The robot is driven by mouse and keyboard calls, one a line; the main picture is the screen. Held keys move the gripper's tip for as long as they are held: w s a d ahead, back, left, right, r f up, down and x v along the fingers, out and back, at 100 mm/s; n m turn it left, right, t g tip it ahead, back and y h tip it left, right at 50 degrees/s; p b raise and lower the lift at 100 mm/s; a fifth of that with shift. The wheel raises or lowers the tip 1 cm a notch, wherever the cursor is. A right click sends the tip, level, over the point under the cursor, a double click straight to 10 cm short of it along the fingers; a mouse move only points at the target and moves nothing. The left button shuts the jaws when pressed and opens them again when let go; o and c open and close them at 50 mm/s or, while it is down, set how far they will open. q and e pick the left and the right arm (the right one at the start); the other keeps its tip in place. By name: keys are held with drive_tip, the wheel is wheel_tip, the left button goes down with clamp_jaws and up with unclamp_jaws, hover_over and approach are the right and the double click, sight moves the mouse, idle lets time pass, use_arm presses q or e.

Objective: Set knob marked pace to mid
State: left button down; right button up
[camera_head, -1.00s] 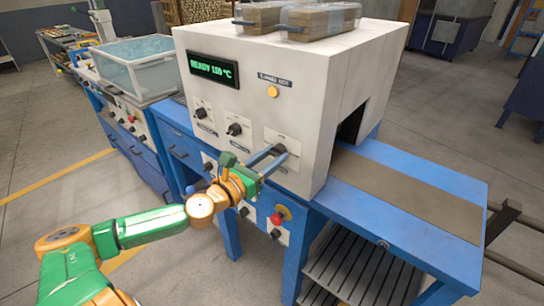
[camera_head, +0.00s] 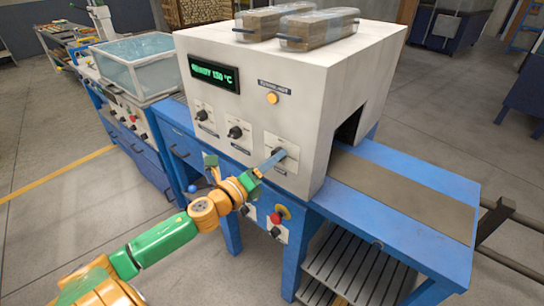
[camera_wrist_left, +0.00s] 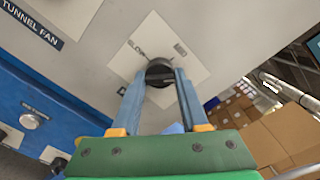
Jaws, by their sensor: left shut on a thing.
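The black knob (camera_wrist_left: 159,71) sits on a pale square plate (camera_wrist_left: 190,62) on the white machine front. In the left wrist view, the word SLOW shows beside it and another small mark lies above right; I cannot read that mark or the knob's pointer. My left gripper (camera_wrist_left: 160,82) is shut on this knob, one blue finger on each side. In the head view, the knob (camera_head: 281,153) is at the right of the machine's front row, with my left gripper (camera_head: 275,160) reaching it from below left. The name PACE is not readable. My right gripper is not in view.
Two similar knobs (camera_head: 236,132) (camera_head: 202,115) sit further left on the white machine (camera_head: 320,100). A green display (camera_head: 213,73) and an orange lamp (camera_head: 272,98) are above. A red button (camera_head: 283,211) is below. A belt (camera_head: 400,195) leaves the tunnel at right.

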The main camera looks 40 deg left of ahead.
use_arm(q)
drive_tip(key=shift+r+n+p, duration=0.1)
drive_tip(key=shift+n+p, duration=1.5)
drive_tip(key=shift+n, duration=2.4)
drive_tip(key=shift+c, duration=2.1)
unclamp_jaws()
drive_tip(key=shift+s, duration=0.1)
drive_tip(key=s+b, duration=0.1)
drive_tip(key=s, duration=0.6)
drive_tip(key=shift+a, duration=0.25)
